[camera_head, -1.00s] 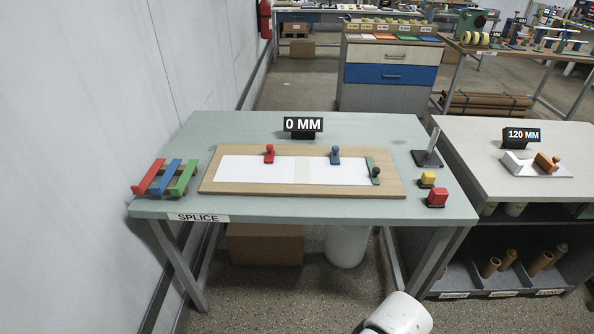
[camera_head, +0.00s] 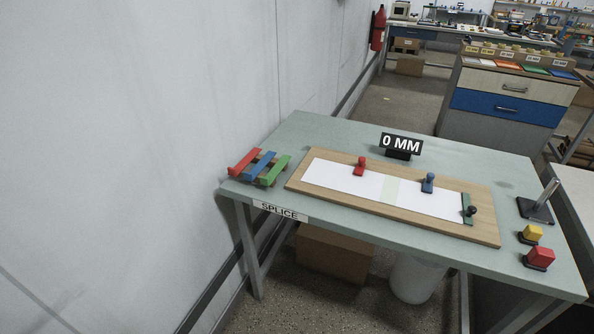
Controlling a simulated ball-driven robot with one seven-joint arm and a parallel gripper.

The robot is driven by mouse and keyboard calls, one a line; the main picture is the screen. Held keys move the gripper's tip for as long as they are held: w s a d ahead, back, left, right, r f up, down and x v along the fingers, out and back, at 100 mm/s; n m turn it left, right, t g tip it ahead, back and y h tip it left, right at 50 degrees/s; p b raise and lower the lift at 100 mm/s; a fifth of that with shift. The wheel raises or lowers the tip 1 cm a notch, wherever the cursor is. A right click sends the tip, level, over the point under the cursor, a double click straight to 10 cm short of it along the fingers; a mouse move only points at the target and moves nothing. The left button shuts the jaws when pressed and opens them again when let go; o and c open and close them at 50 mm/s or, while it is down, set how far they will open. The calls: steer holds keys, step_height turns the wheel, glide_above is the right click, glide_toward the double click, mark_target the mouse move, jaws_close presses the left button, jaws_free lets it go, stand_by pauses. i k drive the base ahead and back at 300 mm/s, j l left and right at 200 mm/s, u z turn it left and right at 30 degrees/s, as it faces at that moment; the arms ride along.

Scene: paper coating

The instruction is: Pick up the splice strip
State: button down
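Red (camera_head: 245,161), blue (camera_head: 260,165) and green (camera_head: 274,171) strips lie side by side at the left end of the splice table (camera_head: 310,127). A wooden board (camera_head: 478,233) on the table holds white sheeting (camera_head: 337,177) with a pale green band (camera_head: 390,188) across its middle. I cannot tell which of these is the splice strip. A red-knobbed piece (camera_head: 360,166), a blue-knobbed piece (camera_head: 428,183) and a dark green bar with a black knob (camera_head: 468,209) sit on the board. My gripper is not in view.
A "0 MM" sign (camera_head: 401,144) stands behind the board. A metal post on a base (camera_head: 540,206), a yellow block (camera_head: 530,234) and a red block (camera_head: 539,258) stand at the table's right end. A wall (camera_head: 130,150) runs along the left. A drawer cabinet (camera_head: 505,100) stands behind.

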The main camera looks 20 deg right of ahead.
mark_target(251, 176)
steer(key=i+l+u, duration=0.1)
steer(key=u, duration=1.15)
steer(key=i+l, duration=0.1)
steer(key=l, duration=0.3)
steer(key=i+l, duration=0.1)
steer(key=l, duration=0.25)
steer(key=i+l+u, duration=0.1)
steer(key=l, duration=0.3)
steer(key=i+l, duration=0.1)
steer(key=l, duration=0.25)
